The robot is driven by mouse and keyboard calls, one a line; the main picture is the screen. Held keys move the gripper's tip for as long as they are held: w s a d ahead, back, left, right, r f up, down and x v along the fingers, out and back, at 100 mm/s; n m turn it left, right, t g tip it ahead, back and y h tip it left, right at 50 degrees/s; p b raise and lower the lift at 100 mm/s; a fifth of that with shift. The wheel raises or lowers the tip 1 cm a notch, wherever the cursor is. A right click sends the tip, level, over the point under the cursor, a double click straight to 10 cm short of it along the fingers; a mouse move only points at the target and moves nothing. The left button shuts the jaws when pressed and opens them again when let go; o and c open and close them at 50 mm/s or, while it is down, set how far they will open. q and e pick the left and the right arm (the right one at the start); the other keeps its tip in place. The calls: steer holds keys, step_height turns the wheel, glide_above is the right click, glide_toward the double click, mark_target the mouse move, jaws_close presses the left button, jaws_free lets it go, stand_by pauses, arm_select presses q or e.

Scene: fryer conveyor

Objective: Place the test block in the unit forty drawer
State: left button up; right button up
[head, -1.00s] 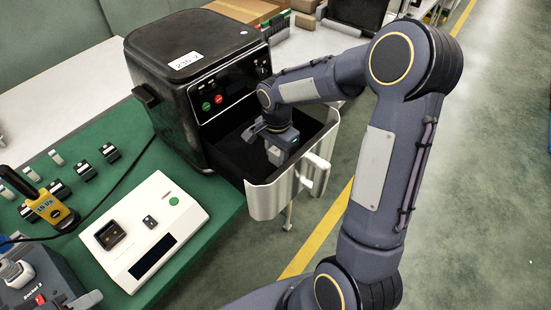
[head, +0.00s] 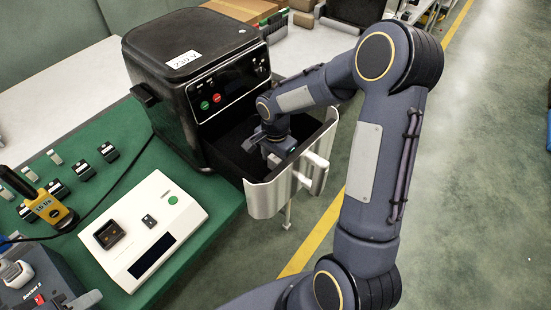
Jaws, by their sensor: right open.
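The black fryer unit (head: 190,70) stands on the bench with its drawer (head: 268,199) pulled out toward the front right. The drawer has a pale metal front with a handle and a dark inside. My right gripper (head: 274,160) is down inside the drawer, below its rim, pointing down and open. I cannot make out the test block for sure; the gripper and the drawer walls hide part of the drawer floor. My left gripper is not in view.
A white device (head: 146,232) with a dark display and small dark pieces on top lies on the green mat (head: 215,215). Cardboard boxes (head: 240,10) are behind the fryer.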

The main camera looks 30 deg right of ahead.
mark_target(275, 158)
steer(key=shift+r, duration=0.25)
steer(key=shift+w+r, duration=0.1)
steer(key=shift+r, duration=0.25)
step_height(275, 158, up, 11)
stand_by(0.3)
